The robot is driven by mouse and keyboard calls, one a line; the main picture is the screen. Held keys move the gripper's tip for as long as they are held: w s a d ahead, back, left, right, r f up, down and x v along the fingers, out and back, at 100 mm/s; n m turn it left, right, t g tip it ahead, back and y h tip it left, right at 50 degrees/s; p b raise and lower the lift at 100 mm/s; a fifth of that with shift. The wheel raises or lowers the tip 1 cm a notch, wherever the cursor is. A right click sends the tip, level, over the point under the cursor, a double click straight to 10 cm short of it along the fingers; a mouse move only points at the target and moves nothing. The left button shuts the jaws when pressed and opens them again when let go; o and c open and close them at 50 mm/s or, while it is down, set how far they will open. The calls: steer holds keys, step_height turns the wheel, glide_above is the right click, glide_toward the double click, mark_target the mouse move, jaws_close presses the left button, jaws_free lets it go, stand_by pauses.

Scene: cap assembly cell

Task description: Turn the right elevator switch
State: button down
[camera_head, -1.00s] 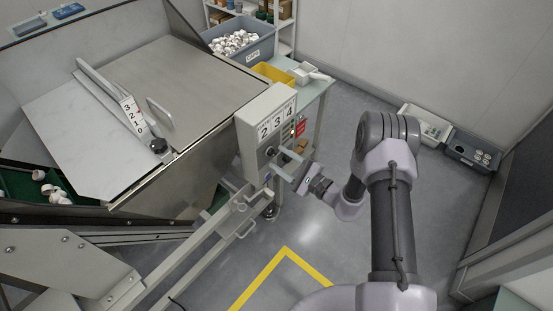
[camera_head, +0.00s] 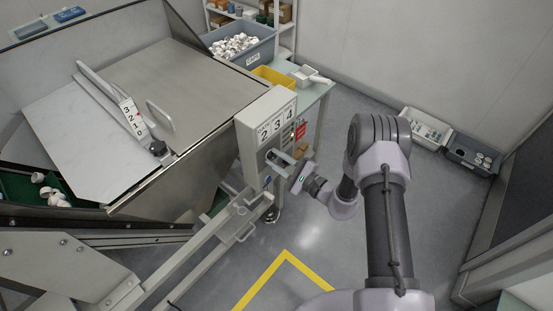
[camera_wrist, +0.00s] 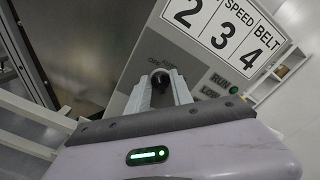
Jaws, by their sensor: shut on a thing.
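A grey control box (camera_head: 262,139) with a white label strip reading 2, 3, 4 stands at the right of the metal hopper. In the wrist view, the dark switch knob (camera_wrist: 160,79) sits on the box face (camera_wrist: 211,77) beside the lettering OFF and AUTO. My gripper (camera_wrist: 161,91) is shut on this knob, one finger on each side. In the head view, my gripper (camera_head: 281,160) is at the lower part of the box face, and its fingers hide the knob.
The metal hopper (camera_head: 190,85) stands left of the box, with a rail frame (camera_head: 205,238) below. A green table (camera_head: 312,95) with a yellow tray (camera_head: 272,75) is behind. Grey bins (camera_head: 473,151) lie by the wall.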

steer(key=m, duration=0.8)
steer(key=shift+w+d+m, duration=0.1)
steer(key=shift+m, duration=0.3)
steer(key=m, duration=0.4)
steer(key=shift+w+d+m+p, duration=0.1)
steer(key=shift+m+p, duration=0.2)
steer(key=shift+m, duration=2.1)
steer(key=c, duration=1.1)
jaws_free()
steer(key=shift+c, duration=0.2)
